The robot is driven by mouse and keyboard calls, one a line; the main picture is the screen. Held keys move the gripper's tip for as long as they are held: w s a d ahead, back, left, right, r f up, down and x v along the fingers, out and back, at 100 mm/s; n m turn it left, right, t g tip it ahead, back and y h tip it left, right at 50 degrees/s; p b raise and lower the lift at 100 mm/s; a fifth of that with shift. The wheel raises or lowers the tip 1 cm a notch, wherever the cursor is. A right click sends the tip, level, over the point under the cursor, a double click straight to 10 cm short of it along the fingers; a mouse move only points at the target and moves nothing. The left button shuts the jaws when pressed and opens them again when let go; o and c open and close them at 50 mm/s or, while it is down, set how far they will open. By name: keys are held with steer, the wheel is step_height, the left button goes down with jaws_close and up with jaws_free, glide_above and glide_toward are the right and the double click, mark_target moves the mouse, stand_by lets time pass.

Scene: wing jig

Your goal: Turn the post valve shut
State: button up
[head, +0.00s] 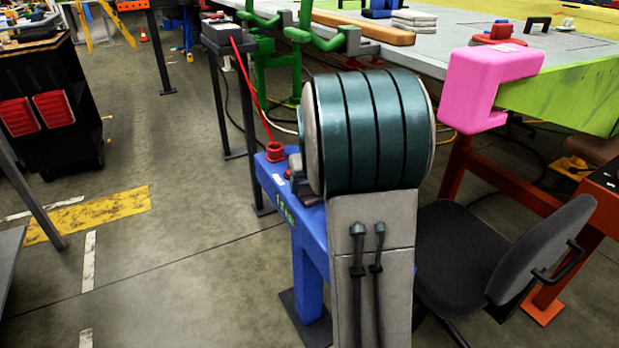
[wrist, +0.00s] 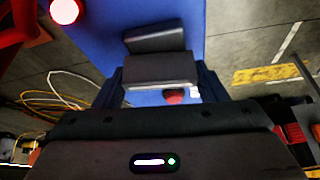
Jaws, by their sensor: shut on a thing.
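A blue post (head: 310,255) stands in the middle of the head view, partly behind my arm. In the wrist view its blue face (wrist: 185,14) fills the top middle. A dark grey blocky handle (wrist: 155,40), apparently the post valve's, lies against that face. My gripper (wrist: 160,76) is shut on the handle, with a dark finger at each side. A small red part (wrist: 174,96) shows just below the handle. My arm hides most of the gripper and valve in the head view. How far the valve is turned cannot be told.
A red socket (head: 275,152) with a red hose sits on the post's left end. An office chair (head: 455,260) stands close on the right, below a pink bracket (head: 490,85) on the wing jig. Open floor (head: 190,270) lies to the left.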

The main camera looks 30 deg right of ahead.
steer(key=m+p, duration=0.2)
steer(key=p, duration=0.1)
steer(key=m+h+p, duration=0.1)
steer(key=m+p, duration=0.1)
steer(key=shift+a+r+g+h+p, duration=0.1)
steer(key=shift+r+g+h+p, duration=0.2)
steer(key=shift+r+g+p, duration=0.1)
steer(key=m+h+p, duration=0.1)
steer(key=m+p, duration=0.3)
steer(key=shift+f+g+p, duration=0.1)
steer(key=shift+g+p, duration=0.2)
steer(key=shift+g, duration=0.1)
steer(key=m+g+h+p, duration=0.1)
steer(key=m+p, duration=0.3)
steer(key=shift+f, duration=0.1)
steer(key=shift+f+m+g+p, duration=0.15)
steer(key=shift+m+g+p, duration=0.75)
steer(key=shift+m+p, duration=0.9)
steer(key=shift+f+m, duration=0.1)
steer(key=shift+m, duration=0.3)
steer(key=o, duration=1)
